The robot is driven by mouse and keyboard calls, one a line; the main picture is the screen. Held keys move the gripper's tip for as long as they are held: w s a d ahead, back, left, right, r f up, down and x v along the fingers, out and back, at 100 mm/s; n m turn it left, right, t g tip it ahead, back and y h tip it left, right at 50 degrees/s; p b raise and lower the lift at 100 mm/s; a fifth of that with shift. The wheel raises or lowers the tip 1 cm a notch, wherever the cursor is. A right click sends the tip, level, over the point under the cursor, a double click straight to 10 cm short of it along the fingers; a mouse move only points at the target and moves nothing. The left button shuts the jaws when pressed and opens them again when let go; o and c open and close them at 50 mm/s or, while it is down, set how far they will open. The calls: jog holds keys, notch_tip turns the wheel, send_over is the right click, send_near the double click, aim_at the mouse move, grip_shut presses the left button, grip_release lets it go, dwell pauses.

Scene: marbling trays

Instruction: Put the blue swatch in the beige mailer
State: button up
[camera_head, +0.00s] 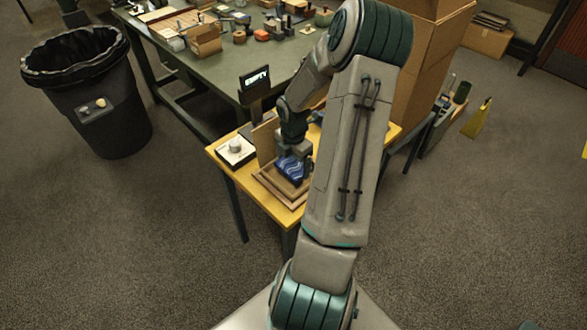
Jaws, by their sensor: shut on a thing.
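My gripper (292,157) points down over the yellow-topped table and is shut on the blue swatch (291,169), which has a pale wavy pattern. The swatch is just above or in a brown wooden tray (273,188); I cannot tell whether it touches the tray. An upright beige panel (265,141) stands just behind and left of the gripper and may be the beige mailer. Its opening cannot be made out, and my arm hides its right side and much of the table.
A black sign reading "EMPTY" (255,83) stands behind. A green workbench (228,62) with clutter is at the back, a black bin (95,100) left, and cardboard boxes (425,60) behind right.

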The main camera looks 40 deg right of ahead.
aim_at(293, 165)
jog(key=shift+f, duration=1.65)
jog(key=shift+f, duration=0.2)
jog(key=o, duration=0.7)
notch_tip(293, 165, up, 12)
jog(key=p, duration=0.1)
jog(key=s+a+r+m+h, duration=0.2)
jog(key=s+a+r+m, duration=0.2)
jog(key=a+r+m, duration=0.75)
jog(key=shift+s+a+r+m+t+y, duration=0.45)
jog(key=shift+s+a+r+m, duration=0.75)
jog(key=shift+a, duration=1.25)
jog(key=shift+s+a+r+m+t+y, duration=0.2)
jog(key=shift+s+a+r+m+t, duration=0.35)
jog(key=shift+s+a+m, duration=1.25)
jog(key=shift+s+a+r+m+t+y, duration=0.45)
jog(key=shift+s+a+r+m, duration=0.4)
jog(key=shift+s+a, duration=1.65)
